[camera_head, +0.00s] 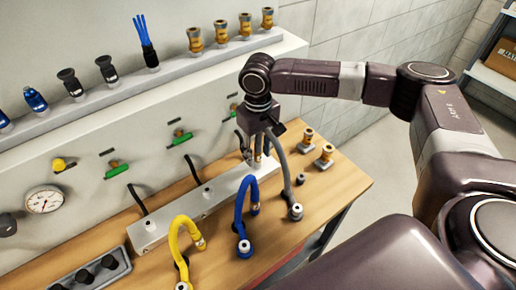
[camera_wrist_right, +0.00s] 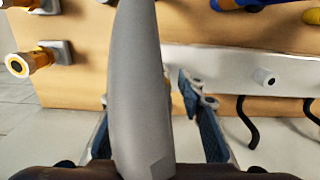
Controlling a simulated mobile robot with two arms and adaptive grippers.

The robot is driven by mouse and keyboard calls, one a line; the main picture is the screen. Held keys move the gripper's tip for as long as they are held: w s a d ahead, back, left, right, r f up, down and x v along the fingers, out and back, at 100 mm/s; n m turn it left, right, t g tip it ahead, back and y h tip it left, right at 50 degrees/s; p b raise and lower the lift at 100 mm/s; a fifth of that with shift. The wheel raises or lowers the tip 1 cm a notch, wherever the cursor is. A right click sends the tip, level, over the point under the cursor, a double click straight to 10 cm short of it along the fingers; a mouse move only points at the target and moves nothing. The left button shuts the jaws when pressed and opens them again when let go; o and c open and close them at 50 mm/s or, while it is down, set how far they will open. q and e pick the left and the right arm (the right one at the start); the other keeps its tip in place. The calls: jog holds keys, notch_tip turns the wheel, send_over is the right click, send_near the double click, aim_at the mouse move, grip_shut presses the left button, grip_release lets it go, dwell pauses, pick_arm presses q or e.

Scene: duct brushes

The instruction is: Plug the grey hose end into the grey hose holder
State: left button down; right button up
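The grey hose (camera_head: 281,155) rises from a round fitting (camera_head: 296,211) on the bench and arches up to my right gripper (camera_head: 256,150). A brass-coloured piece shows beneath the gripper, close to the right end of the white rail (camera_head: 215,190). In the right wrist view the hose (camera_wrist_right: 137,85) runs between the spread fingers of my right gripper (camera_wrist_right: 150,100) and hides what lies at their tips. Whether the fingers press on it is unclear. The grey hose holder is not clearly visible behind the gripper. My left gripper is out of view.
A blue hose (camera_head: 239,212) and a yellow hose (camera_head: 174,238) arch in front of the rail. Two brass fittings (camera_head: 325,157) stand on the bench at right. Several fittings and brushes line the wall shelf (camera_head: 180,75). Green-handled valves (camera_head: 117,169) and a gauge (camera_head: 44,200) are behind.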

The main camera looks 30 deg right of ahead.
aim_at(258, 142)
jog(key=shift+c, duration=0.6)
grip_shut()
jog(key=shift+r, duration=0.15)
jog(key=shift+w+r+p, duration=0.1)
jog(key=shift+r+p, duration=0.35)
jog(key=shift+p, duration=0.3)
jog(key=shift+r+p, duration=0.45)
jog(key=shift+p, duration=0.05)
jog(key=shift+r+p, duration=2)
jog(key=shift+p, duration=0.4)
